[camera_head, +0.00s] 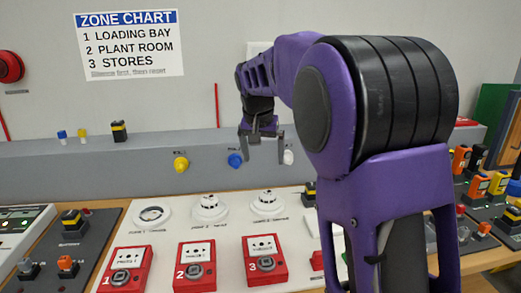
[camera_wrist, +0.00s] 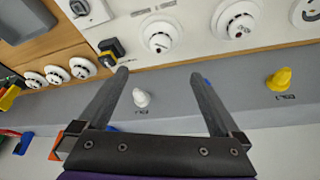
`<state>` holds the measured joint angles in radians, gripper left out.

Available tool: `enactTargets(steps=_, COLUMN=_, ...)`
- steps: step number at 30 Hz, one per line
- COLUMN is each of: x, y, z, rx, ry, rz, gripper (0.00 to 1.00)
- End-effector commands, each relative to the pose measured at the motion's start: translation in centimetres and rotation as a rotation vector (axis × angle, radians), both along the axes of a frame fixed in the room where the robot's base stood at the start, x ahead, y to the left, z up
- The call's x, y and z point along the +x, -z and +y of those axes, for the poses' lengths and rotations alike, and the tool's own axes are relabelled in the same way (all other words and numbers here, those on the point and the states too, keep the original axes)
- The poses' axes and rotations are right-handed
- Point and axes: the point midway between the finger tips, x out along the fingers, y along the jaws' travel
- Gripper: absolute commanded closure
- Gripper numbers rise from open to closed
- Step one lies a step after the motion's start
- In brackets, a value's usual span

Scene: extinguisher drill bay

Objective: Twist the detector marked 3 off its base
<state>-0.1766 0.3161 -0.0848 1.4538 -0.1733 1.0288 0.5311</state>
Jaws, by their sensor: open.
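Three round white units sit in a row on the white panel (camera_head: 225,245) in the head view. The right one (camera_head: 268,202), above the call point marked 3, is likely detector 3; I cannot read its marking. In the wrist view it appears to be the white disc (camera_wrist: 160,36) beyond my fingertips. The middle detector (camera_head: 210,207) also shows in the wrist view (camera_wrist: 237,20). The left unit (camera_head: 152,214) looks flatter, with a dark ring. My gripper (camera_head: 262,161) is open and empty, above and behind the row, apart from the detectors. Its two fingers show in the wrist view (camera_wrist: 160,74).
Red call points 1 (camera_head: 126,270), 2 (camera_head: 195,266) and 3 (camera_head: 265,259) stand in front of the detectors. Yellow (camera_head: 181,164), blue (camera_head: 235,160) and white (camera_head: 288,157) knobs project from the grey ledge behind. More small white discs (camera_wrist: 57,74) show left in the wrist view.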

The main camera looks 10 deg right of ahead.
Motion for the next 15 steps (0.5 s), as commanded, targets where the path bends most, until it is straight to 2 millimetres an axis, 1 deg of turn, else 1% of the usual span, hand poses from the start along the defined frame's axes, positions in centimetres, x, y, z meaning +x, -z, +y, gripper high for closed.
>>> enactTargets(steps=5, x=0.8, y=2.6, z=-0.3, rx=0.000, ry=-0.001, rz=0.003, gripper=0.00)
enactTargets(steps=15, x=3.3, y=8.9, z=-1.3, rx=0.001, ry=0.000, rz=0.002, gripper=0.00)
